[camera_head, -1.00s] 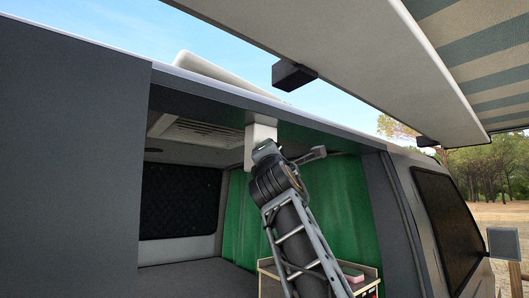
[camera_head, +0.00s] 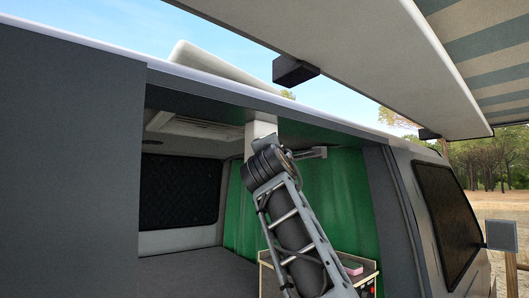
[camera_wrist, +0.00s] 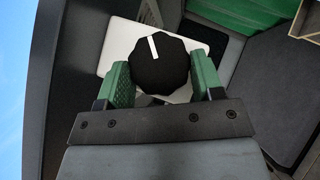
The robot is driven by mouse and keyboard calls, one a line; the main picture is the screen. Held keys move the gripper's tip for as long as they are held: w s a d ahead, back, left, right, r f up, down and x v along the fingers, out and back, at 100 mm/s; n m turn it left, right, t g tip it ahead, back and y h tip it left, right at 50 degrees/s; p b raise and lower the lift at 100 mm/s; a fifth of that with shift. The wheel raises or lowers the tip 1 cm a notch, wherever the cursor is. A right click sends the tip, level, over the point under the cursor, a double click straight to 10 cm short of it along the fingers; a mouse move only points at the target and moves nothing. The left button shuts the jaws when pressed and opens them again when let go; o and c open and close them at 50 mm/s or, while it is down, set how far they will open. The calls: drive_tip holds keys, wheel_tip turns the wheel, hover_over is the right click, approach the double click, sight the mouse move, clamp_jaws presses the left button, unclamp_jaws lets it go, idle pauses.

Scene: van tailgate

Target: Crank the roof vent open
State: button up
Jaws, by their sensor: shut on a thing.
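A round black knob (camera_wrist: 158,66) with a scalloped edge and a white mark sits on a white housing (camera_wrist: 118,45) in the wrist view. The mark points up and slightly left. My gripper (camera_wrist: 163,80) has its two green fingers on either side of the knob and is shut on it. In the head view the white housing (camera_head: 260,129) hangs under the roof edge, and my wrist hides the knob and fingers. The pale roof vent lid (camera_head: 215,64) stands tilted above the roof, with its left end raised. The vent's inner frame (camera_head: 190,126) shows in the ceiling.
The awning case (camera_head: 390,60) with a dark bracket (camera_head: 294,71) overhangs at upper right. The van's grey side panel (camera_head: 70,150) fills the left. A green curtain (camera_head: 335,200) and a small cabinet (camera_head: 368,275) stand inside, behind my arm.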

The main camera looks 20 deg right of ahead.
drive_tip(key=shift+s+r, duration=0.25)
drive_tip(key=shift+r, duration=0.1)
drive_tip(key=o, duration=0.9)
drive_tip(key=shift+w+a+f, duration=0.1)
drive_tip(key=shift+a, duration=0.1)
drive_tip(key=shift+w+f, duration=0.1)
drive_tip(key=shift+f, duration=0.1)
drive_tip(key=shift+b+v, duration=3.9)
drive_tip(key=shift+v, duration=3.1)
